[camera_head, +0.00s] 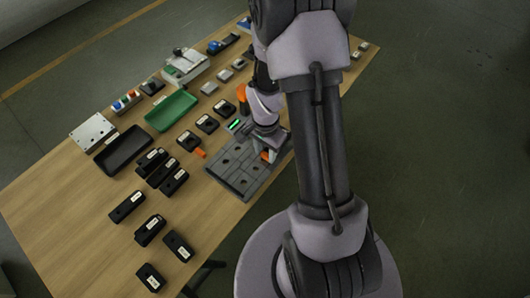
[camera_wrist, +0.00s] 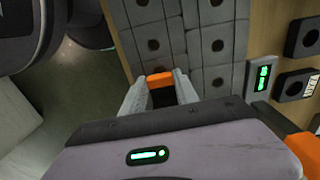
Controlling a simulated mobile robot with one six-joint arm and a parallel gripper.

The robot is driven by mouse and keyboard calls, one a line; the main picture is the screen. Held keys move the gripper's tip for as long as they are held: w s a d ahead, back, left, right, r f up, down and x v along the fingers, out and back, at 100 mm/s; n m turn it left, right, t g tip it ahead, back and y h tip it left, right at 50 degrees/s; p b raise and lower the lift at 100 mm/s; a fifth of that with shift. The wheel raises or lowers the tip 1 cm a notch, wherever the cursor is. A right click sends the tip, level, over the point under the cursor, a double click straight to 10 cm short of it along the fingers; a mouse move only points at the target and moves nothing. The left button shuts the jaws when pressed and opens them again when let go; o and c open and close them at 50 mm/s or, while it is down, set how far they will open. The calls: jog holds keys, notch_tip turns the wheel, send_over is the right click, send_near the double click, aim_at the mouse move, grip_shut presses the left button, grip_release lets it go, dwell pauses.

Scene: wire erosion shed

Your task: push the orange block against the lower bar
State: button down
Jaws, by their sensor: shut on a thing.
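The orange block (camera_wrist: 160,79) is between the two fingers of my gripper (camera_wrist: 159,84) in the wrist view, with its top face showing. My gripper is shut on it, at the edge of the grey plate (camera_wrist: 168,45), which has rows of round dark holes. In the head view the block shows as a small orange patch (camera_head: 265,156) under my gripper, near the right side of the plate (camera_head: 225,176). The lower bar cannot be told apart from the plate's grey pieces. Whether the block touches any of them is hidden by the fingers.
Several black holders (camera_head: 161,173) stand on the wooden table left of the plate. A green tray (camera_head: 171,111) and a black tray (camera_head: 123,150) lie further back. A small orange piece (camera_head: 200,152) lies beside the plate. A green-lit display (camera_wrist: 263,76) sits beside the plate.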

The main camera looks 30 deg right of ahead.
aim_at(266, 154)
jog(key=c, duration=0.8)
grip_release()
jog(key=shift+c, duration=0.2)
jog(key=shift+r, duration=0.1)
notch_tip(266, 154, up, 17)
jog(key=p, duration=0.6)
jog(key=shift+r+p, duration=0.15)
jog(key=shift+p, duration=0.2)
jog(key=s+a+r+n+t+y+b, duration=0.2)
jog(key=s+a+r+n+t, duration=0.3)
jog(key=s+a+r+n, duration=0.4)
jog(key=s+a+r+b, duration=0.1)
jog(key=s+a+r, duration=0.1)
jog(key=a+r, duration=0.4)
jog(key=shift+s+r+t+b, duration=0.35)
jog(key=shift+s+r+t, duration=0.05)
jog(key=shift+r, duration=0.15)
